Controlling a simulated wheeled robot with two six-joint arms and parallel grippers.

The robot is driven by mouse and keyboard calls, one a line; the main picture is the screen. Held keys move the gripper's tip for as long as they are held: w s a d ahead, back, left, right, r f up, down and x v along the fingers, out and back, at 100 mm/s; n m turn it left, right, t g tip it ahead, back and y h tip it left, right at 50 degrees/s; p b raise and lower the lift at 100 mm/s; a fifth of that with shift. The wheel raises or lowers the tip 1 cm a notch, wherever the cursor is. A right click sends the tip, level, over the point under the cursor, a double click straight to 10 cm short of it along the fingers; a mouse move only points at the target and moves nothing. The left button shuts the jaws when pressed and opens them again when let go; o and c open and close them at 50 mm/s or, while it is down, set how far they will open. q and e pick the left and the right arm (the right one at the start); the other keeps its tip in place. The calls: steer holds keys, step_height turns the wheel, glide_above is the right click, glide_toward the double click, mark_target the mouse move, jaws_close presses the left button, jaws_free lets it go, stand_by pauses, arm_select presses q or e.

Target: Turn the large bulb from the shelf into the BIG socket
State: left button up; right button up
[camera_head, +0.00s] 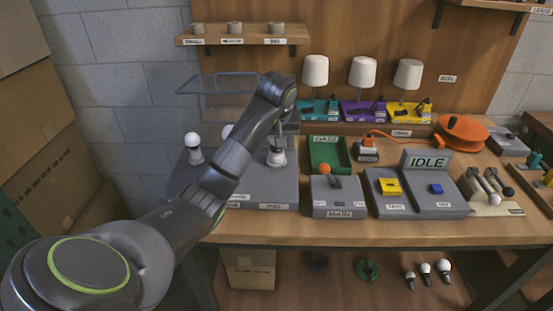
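My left arm reaches in from the left, and its gripper (279,142) points down over the right-hand socket (276,158) on the grey test base (245,192). A pale, rounded shape shows at this socket, but the gripper covers much of it; I cannot tell whether the fingers are shut on a bulb. A white bulb (193,139) stands upright in the left socket (195,156). Another white bulb (228,130) is mostly hidden behind my arm. The upper shelf (243,41) carries several small grey holders with no bulb visible in them. My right gripper is not in view.
A clear panel (215,84) stands behind the base. Right of it are a green tray (325,151), a grey switch box (338,199), an IDLE display (428,161) and an orange cable reel (462,132). Three lamps stand behind. Spare bulbs (426,272) lie below the table.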

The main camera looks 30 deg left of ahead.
arm_select(q)
steer(key=m+h+b, duration=0.1)
steer(key=m, duration=0.2)
steer(key=shift+f+m+t, duration=0.15)
steer(key=shift+m+t, duration=0.15)
steer(key=shift+m, duration=0.1)
steer(key=o, duration=0.4)
steer(key=shift+m+h, duration=0.3)
steer(key=o, duration=0.5)
steer(key=p+v, duration=0.1)
steer(key=v, duration=0.3)
steer(key=shift+w+r, duration=0.1)
steer(key=shift+r, duration=0.15)
steer(key=p+v, duration=1.3)
steer(key=p, duration=0.4)
steer(key=shift+d, duration=0.15)
